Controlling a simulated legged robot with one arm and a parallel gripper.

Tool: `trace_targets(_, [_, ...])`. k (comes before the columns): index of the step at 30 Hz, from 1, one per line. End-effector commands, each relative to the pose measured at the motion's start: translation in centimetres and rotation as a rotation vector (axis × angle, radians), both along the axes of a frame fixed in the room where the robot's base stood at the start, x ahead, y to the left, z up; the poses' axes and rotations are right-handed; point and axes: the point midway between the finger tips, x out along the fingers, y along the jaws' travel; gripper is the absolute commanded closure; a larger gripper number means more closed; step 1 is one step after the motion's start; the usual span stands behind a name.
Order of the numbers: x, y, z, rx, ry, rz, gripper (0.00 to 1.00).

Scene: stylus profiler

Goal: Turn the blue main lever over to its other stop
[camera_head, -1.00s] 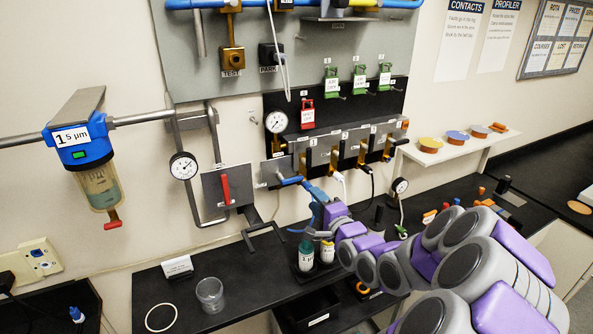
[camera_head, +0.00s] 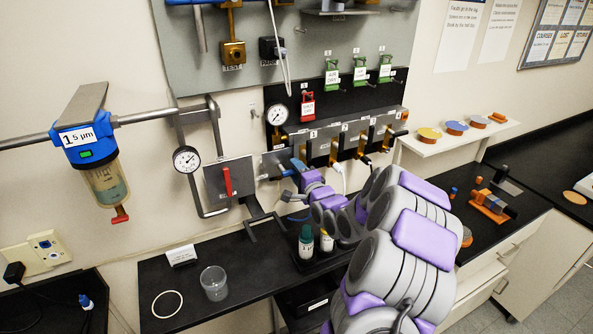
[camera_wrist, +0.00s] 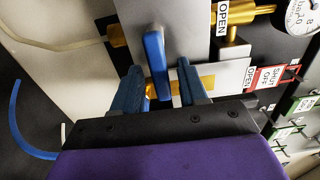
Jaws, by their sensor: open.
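The blue main lever (camera_wrist: 155,62) stands in the wrist view on a grey block, its handle pointing toward my gripper. It also shows in the head view (camera_head: 287,173) at the left end of the grey manifold, partly hidden by my gripper. My gripper (camera_wrist: 160,72) is open, with one blue finger on each side of the lever's end. A gap shows on both sides of the lever, wider toward the right finger. I cannot tell whether either finger touches it.
A red-handled grey box (camera_head: 228,181) is left of the lever. A red lockout tag (camera_head: 308,106) and a gauge (camera_head: 276,115) are above it. Bottles (camera_head: 306,242) and a clear beaker (camera_head: 214,283) stand on the black bench below. An OPEN label (camera_wrist: 222,18) is near the lever.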

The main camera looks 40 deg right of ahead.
Motion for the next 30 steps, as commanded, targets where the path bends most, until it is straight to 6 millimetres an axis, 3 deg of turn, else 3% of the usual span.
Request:
trace_targets(10, [0.34,-0.08,-0.04,0.001,0.001,-0.001,0.57])
trace_targets(23, [0.34,-0.08,-0.15,0.002,0.003,-0.001,0.99])
trace_targets(30, [0.34,-0.07,-0.26,-0.001,0.006,0.000,1.00])
